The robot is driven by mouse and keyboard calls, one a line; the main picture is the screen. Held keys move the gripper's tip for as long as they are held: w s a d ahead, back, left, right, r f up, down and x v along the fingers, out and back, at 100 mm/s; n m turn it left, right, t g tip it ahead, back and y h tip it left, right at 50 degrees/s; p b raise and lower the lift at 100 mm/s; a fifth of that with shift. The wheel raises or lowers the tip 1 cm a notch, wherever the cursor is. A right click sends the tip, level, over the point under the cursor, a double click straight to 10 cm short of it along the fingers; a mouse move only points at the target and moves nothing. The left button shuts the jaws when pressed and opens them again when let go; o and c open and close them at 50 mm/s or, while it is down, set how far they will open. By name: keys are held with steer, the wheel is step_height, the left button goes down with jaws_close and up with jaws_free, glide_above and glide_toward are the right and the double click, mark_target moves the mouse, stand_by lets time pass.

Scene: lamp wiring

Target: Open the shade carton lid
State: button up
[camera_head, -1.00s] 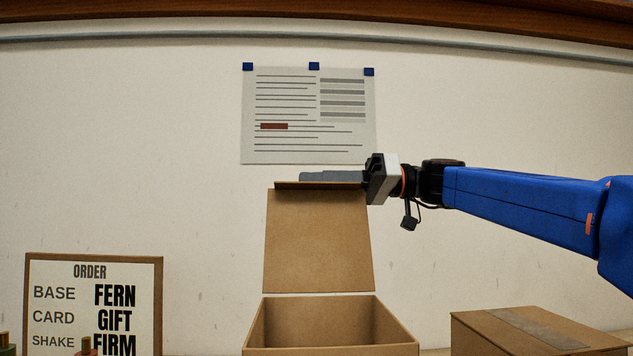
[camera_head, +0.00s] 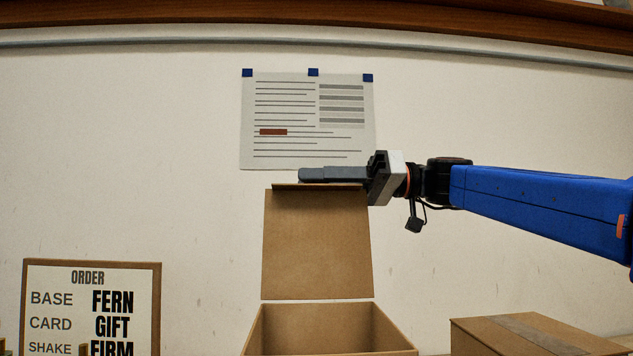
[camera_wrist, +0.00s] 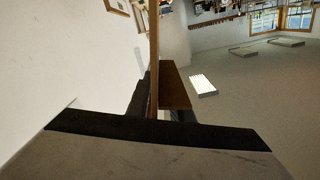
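The shade carton (camera_head: 392,328) is an open-topped brown cardboard box at the bottom centre of the head view. Its lid (camera_head: 317,245) stands up nearly vertical at the back, with a narrow lip along the top edge. My gripper (camera_head: 333,174) is at the lid's top right, its grey fingers reaching left just above that edge. In the wrist view the lid (camera_wrist: 154,60) is seen edge-on, with a dark finger on its left side and a brown flap on its right. The flap partly hides the other finger, so I cannot tell whether they grip it.
A closed, taped carton (camera_head: 520,338) stands at the lower right. A framed order sign (camera_head: 92,310) is at the lower left. A paper sheet (camera_head: 307,120) hangs on the pale wall behind. The space left of the lid is clear.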

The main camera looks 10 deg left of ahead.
stand_by(0.3)
steer(key=v, duration=1.7)
steer(key=shift+d, duration=0.2)
steer(key=shift+w, duration=0.1)
